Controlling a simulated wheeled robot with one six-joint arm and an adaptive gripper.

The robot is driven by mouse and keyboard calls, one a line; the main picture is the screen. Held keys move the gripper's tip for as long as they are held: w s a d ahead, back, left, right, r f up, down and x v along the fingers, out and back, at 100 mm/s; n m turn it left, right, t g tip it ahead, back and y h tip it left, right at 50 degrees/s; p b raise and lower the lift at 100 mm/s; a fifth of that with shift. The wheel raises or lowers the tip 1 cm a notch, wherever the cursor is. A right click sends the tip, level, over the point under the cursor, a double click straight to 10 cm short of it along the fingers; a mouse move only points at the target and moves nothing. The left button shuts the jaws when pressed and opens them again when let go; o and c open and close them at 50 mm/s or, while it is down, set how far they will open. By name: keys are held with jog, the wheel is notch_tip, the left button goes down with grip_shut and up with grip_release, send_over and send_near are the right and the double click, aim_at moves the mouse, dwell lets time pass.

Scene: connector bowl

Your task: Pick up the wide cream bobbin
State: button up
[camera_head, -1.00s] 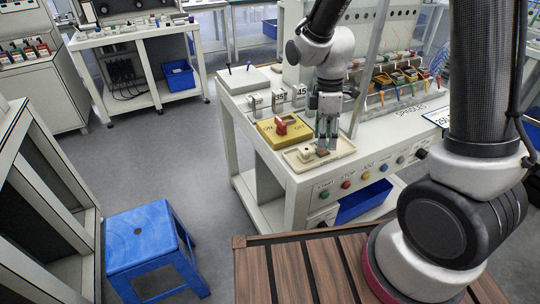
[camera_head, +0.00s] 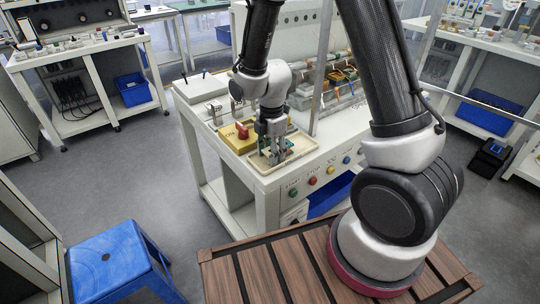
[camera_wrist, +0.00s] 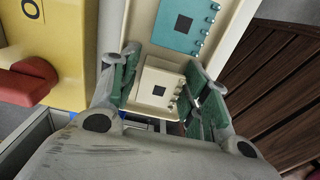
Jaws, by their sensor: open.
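The wide cream bobbin (camera_wrist: 150,82) shows in the wrist view as a flat cream block with a dark square and several small pins along one side. It lies in a shallow cream tray (camera_wrist: 146,22). My gripper (camera_wrist: 164,88) is open, with its green-padded fingers on either side of the bobbin; I cannot tell whether they touch it. A similar teal bobbin (camera_wrist: 180,27) lies beyond it in the same tray. In the head view my gripper (camera_head: 269,146) is low over the tray (camera_head: 301,148) and mostly hides the cream bobbin.
A yellow box with a red switch (camera_head: 240,134) stands just left of the tray. Buttons (camera_head: 313,181) line the bench's front panel. A slatted wooden surface (camera_head: 255,277) is in front, and a blue stool (camera_head: 105,258) stands at the lower left. Open floor lies left of the bench.

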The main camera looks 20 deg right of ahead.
jog(key=c, duration=0.8)
